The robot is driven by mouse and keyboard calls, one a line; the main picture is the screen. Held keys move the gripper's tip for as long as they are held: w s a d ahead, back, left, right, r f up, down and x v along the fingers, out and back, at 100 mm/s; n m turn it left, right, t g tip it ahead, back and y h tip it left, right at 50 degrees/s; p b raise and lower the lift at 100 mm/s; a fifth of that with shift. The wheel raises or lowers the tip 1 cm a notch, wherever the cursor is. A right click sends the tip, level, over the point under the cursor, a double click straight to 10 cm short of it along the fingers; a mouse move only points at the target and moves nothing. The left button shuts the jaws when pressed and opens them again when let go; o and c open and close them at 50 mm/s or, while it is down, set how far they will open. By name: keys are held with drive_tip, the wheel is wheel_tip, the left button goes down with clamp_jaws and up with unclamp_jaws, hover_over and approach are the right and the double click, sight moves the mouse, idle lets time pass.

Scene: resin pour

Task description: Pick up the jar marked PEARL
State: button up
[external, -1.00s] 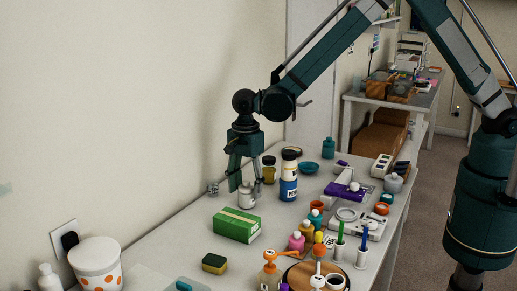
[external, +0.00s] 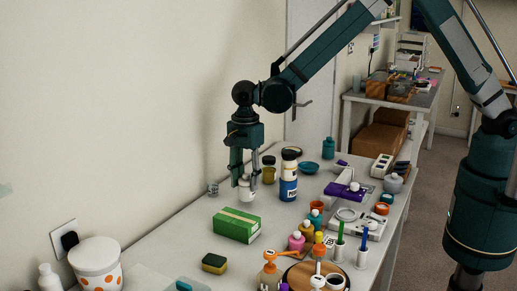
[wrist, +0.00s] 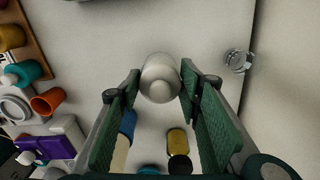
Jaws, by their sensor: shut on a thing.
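A small pale pearly-white jar (external: 246,190) is between the fingers of my gripper (external: 244,182) in the external view, above the left part of the table near the wall. In the wrist view the jar (wrist: 160,78) sits at the fingertips, with a green-padded finger on each side of it. My gripper (wrist: 159,84) is shut on this jar. No lettering on the jar can be read, so I cannot confirm the PEARL mark.
A blue-and-white bottle (external: 288,178) and a dark-capped yellow jar (external: 269,172) stand right of the gripper. A green box (external: 236,225) lies in front. A small clear glass (external: 213,189) is at left by the wall. Several paint bottles crowd the right.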

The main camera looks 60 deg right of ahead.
drive_tip(key=shift+r, duration=3.65)
